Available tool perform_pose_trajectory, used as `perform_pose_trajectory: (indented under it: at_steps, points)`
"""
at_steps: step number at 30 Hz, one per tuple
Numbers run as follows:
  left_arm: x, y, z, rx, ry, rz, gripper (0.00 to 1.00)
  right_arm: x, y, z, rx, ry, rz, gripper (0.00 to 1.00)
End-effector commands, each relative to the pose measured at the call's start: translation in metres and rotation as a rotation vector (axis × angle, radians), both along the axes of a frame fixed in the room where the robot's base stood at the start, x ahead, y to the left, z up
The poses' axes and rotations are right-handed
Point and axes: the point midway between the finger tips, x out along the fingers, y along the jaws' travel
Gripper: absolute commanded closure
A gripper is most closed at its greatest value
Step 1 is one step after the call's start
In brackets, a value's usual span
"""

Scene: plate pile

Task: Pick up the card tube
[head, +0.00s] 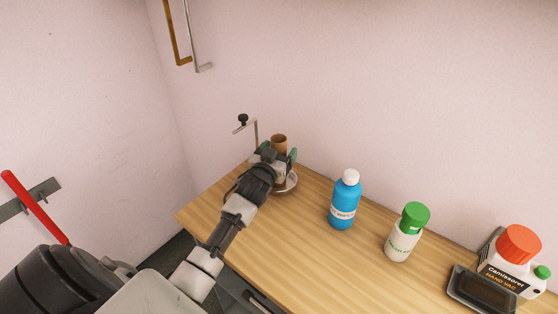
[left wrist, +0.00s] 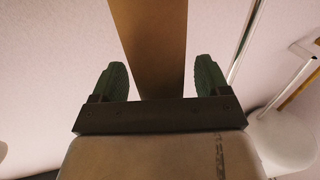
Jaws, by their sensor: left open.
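The card tube (head: 279,140) is a brown upright cylinder at the back left of the wooden table. Its top shows above my left gripper in the head view, and its lower part is mostly hidden behind the gripper. My left gripper (head: 278,156) is open, with its green fingers on either side of the tube. In the left wrist view the tube (left wrist: 150,45) stands between the two fingers of the gripper (left wrist: 153,82), with a gap visible on each side. My right gripper is not in view.
A metal dish (head: 287,187) lies under the tube area, beside a thin metal stand (head: 256,132) with a black knob. A blue bottle (head: 345,200), a green-capped white bottle (head: 404,234) and an orange-capped container (head: 518,246) stand to the right on the table (head: 300,240).

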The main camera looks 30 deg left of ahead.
Motion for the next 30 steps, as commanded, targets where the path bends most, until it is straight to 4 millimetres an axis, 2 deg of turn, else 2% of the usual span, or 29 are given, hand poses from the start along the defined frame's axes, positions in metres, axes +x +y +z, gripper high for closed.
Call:
perform_pose_trajectory:
  at_steps: [5,15,16,25,30]
  points:
    - [0.000,0.000,0.000,0.000,0.000,0.000,0.24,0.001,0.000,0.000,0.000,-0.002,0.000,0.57]
    - [0.000,0.000,0.000,0.000,0.000,0.000,0.75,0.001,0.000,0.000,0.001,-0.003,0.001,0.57]
    - [0.000,0.000,0.000,0.000,0.000,0.000,0.77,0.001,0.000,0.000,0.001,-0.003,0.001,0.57]
    - [0.000,0.000,0.003,0.001,-0.001,0.000,0.77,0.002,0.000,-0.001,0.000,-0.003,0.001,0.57]
    - [0.000,0.000,0.018,0.002,-0.005,-0.001,0.77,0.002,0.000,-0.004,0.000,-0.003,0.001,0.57]
